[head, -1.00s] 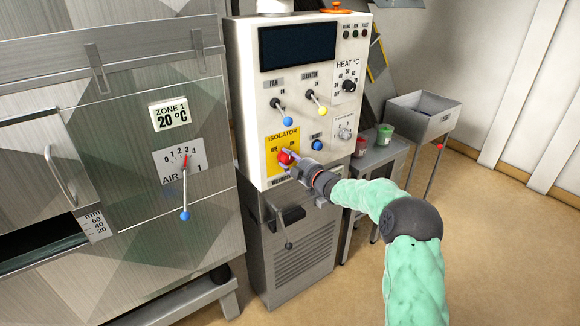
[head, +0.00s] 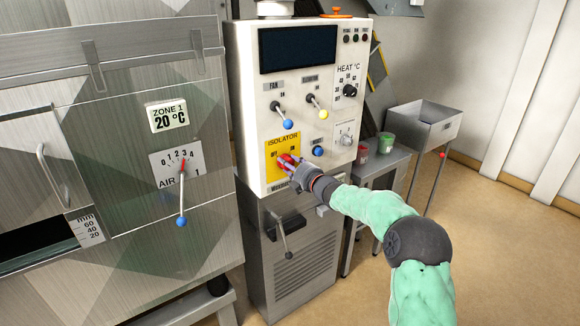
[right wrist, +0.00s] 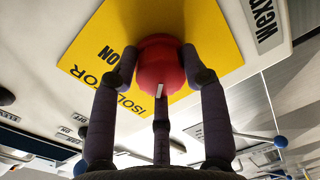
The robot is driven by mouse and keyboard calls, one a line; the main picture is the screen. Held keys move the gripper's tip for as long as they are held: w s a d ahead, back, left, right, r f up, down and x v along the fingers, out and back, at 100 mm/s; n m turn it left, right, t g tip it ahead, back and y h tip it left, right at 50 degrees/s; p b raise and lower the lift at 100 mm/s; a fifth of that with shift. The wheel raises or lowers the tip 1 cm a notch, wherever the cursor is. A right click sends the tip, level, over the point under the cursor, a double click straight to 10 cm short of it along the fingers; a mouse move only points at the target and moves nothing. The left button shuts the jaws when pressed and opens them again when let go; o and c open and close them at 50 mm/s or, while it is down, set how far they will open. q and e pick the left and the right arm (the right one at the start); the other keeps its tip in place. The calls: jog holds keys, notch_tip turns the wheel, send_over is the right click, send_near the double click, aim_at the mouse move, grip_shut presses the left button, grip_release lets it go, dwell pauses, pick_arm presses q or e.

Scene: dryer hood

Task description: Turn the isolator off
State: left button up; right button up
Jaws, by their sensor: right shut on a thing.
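The isolator is a red rotary knob (head: 288,161) on a yellow plate (head: 275,147) marked ISOLATOR, low on the white control panel. In the right wrist view the round red knob (right wrist: 160,62) has a white mark on its front edge, and the yellow plate (right wrist: 100,55) shows the word ON. My right gripper (head: 291,166) is at the knob. In the right wrist view its dark fingers (right wrist: 160,80) are shut around the knob, on both sides and below. The OFF label is too small to read surely in the head view. My left gripper is not in view.
The white panel (head: 262,100) also bears a fan lever (head: 288,124), an elevator lever (head: 323,114), a blue button (head: 318,151) and a heat dial (head: 349,90). A metal dryer with an air lever (head: 181,221) stands left. Floor is open at right.

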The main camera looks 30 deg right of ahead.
jog(key=shift+a+r, duration=0.1)
jog(key=shift+a, duration=0.15)
dwell(0.3)
jog(key=o, duration=1.1)
jog(key=shift+a, duration=0.1)
jog(key=shift+c, duration=0.2)
jog(key=shift+o, duration=0.4)
jog(key=s+d, duration=0.1)
jog(key=s, duration=1.1)
jog(key=shift+r, duration=0.2)
jog(key=shift+w, duration=0.1)
